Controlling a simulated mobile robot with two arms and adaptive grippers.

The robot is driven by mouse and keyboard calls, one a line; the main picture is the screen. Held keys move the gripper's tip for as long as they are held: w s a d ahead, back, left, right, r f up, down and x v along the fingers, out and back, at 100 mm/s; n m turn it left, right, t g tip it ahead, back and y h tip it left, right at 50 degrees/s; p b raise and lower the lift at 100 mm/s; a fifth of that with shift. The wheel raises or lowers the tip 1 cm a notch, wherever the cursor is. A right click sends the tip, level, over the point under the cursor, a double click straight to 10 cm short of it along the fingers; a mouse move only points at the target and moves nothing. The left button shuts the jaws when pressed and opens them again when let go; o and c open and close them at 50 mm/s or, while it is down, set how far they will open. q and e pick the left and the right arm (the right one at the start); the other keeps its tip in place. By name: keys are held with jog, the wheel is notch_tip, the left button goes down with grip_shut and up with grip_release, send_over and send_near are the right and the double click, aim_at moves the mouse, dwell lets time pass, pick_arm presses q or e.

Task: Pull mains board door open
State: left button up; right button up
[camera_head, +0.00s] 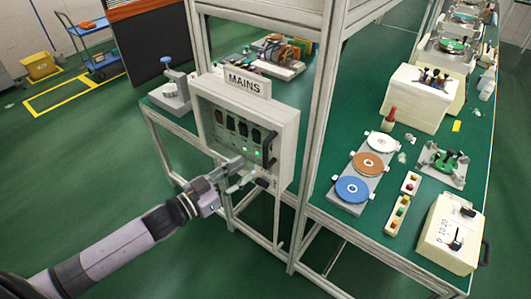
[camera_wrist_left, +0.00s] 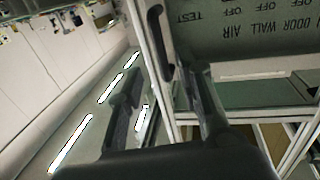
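The mains board (camera_head: 250,130) is a pale box with a MAINS sign (camera_head: 243,83), mounted on the frame at the bench end. Its door (camera_head: 222,133) looks shut, with dark switches and green lights showing on the front. The black upright door handle (camera_head: 269,148) is at the door's right edge. It also shows in the left wrist view (camera_wrist_left: 160,42), beside upside-down lettering. My left gripper (camera_head: 244,173) is just below and in front of the handle. Its two fingers (camera_wrist_left: 163,78) are apart and empty, with the handle beyond the gap between them. My right gripper is not in view.
The green bench (camera_head: 325,190) at right carries coloured discs (camera_head: 353,189) and a cream control box (camera_head: 450,235). A metal frame post (camera_head: 312,130) stands just right of the board. Green floor (camera_head: 90,180) is clear at left; a blue trolley (camera_head: 100,65) stands far back.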

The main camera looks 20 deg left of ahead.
aim_at(265, 164)
pick_arm(q)
jog(key=p+x, duration=0.2)
jog(key=x, duration=0.6)
jog(key=shift+w+d, duration=0.2)
jog(key=shift+w, duration=0.1)
jog(key=shift+c, duration=0.4)
grip_shut()
